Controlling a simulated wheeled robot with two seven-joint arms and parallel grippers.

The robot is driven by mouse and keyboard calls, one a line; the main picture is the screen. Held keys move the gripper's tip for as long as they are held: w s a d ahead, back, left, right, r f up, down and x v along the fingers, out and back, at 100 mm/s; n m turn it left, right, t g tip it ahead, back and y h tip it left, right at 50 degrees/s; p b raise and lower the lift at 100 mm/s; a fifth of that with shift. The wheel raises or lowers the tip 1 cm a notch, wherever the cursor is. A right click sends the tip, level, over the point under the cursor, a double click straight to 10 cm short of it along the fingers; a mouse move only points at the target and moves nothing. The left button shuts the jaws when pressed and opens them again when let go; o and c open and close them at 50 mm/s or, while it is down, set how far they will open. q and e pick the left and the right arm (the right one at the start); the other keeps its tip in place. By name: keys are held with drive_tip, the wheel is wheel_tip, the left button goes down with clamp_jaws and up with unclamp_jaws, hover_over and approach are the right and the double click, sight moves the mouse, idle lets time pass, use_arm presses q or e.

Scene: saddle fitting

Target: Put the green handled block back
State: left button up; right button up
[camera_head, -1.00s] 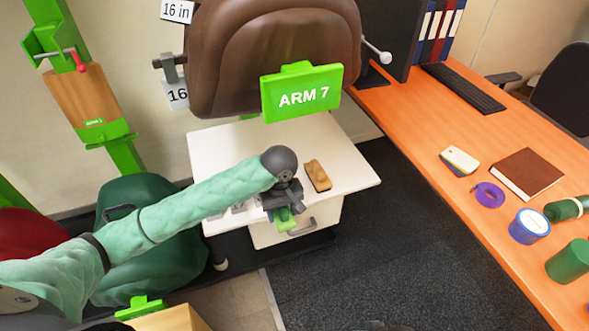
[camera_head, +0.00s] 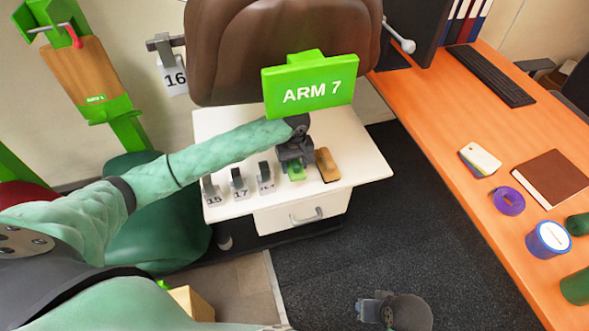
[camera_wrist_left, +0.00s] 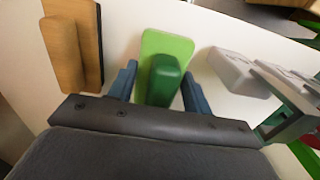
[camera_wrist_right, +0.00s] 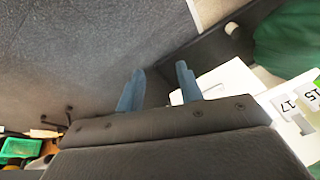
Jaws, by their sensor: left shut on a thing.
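The green handled block has a light green base (camera_head: 297,174) and a darker green handle (camera_wrist_left: 163,82). My left gripper (camera_head: 295,163) is shut on the handle, with one blue finger on each side in the left wrist view (camera_wrist_left: 160,88). The block is over the white cabinet top (camera_head: 345,135), between a grey numbered piece and a wooden handled block (camera_head: 327,165). I cannot tell whether its base touches the top. My right gripper (camera_head: 372,308) is low over the dark carpet; its fingers are apart and empty in the right wrist view (camera_wrist_right: 158,88).
Grey pieces marked 15 (camera_head: 211,192) and 17 (camera_head: 239,182) and another grey piece (camera_head: 265,176) stand left of the block. A green ARM 7 sign (camera_head: 312,92) and a brown seat back (camera_head: 280,45) are behind. An orange desk (camera_head: 440,120) is at right.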

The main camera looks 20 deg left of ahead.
sight(295, 171)
use_arm(q)
drive_tip(key=shift+w+a+f, duration=0.2)
drive_tip(key=shift+w+f, duration=0.15)
drive_tip(key=shift+w, duration=0.2)
wheel_tip(295, 171, down, 3)
drive_tip(key=shift+f+p, duration=0.15)
drive_tip(key=shift+p, duration=0.2)
drive_tip(key=shift+f, duration=0.4)
use_arm(e)
drive_tip(key=shift+s+d+r, duration=0.25)
drive_tip(key=shift+d+r, duration=0.25)
drive_tip(key=shift+d, duration=0.2)
drive_tip(key=shift+a+r, duration=0.1)
use_arm(q)
drive_tip(key=o, duration=0.9)
drive_tip(key=shift+o, duration=0.2)
use_arm(e)
drive_tip(key=shift+r, duration=0.1)
